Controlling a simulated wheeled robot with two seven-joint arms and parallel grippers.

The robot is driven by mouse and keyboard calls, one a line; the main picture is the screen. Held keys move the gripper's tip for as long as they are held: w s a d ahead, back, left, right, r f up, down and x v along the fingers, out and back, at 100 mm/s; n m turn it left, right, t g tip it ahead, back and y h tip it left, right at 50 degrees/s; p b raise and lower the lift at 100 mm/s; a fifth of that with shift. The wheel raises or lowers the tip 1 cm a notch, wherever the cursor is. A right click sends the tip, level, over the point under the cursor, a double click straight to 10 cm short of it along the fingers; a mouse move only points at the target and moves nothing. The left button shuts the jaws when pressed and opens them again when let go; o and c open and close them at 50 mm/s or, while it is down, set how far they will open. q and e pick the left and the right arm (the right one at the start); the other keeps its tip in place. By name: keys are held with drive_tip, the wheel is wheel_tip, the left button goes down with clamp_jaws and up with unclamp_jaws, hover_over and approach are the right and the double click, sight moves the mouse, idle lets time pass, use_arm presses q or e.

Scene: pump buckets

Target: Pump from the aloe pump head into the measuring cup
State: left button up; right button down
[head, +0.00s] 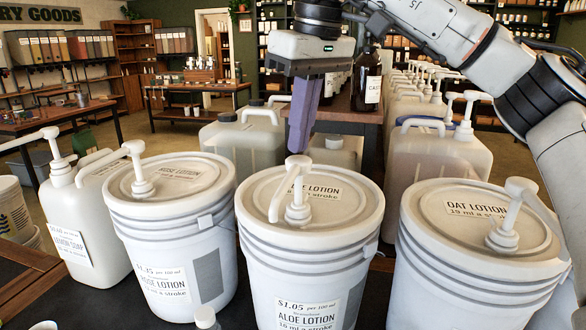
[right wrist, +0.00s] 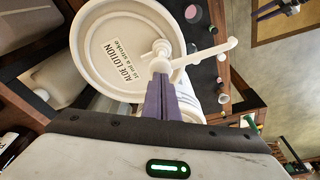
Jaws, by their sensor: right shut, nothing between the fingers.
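The aloe lotion bucket (head: 345,235) stands in the middle of the head view, a white pail labelled "ALOE LOTION". Its white pump head (head: 299,163) rises from the lid, with the spout pointing toward the front. The pump head also shows in the right wrist view (right wrist: 160,62). My right gripper (head: 299,150) points down, its purple fingers shut and empty, with the tips right over the top of the pump head. I cannot tell whether they touch it. I cannot make out a measuring cup in either view.
The rose lotion bucket (head: 168,245) stands to the left and the oat lotion bucket (head: 470,265) to the right, each with a pump. A lemon soap jug (head: 85,240) is at far left. A small capped bottle (head: 207,319) stands in front. Large jugs (head: 430,160) stand behind.

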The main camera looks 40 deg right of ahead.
sight(301, 159)
idle(0.4)
drive_tip(key=shift+s+f, duration=0.1)
drive_tip(key=shift+f, duration=2.6)
drive_tip(key=shift+r, duration=2.65)
drive_tip(key=shift+r, duration=0.1)
drive_tip(key=shift+r, duration=2.45)
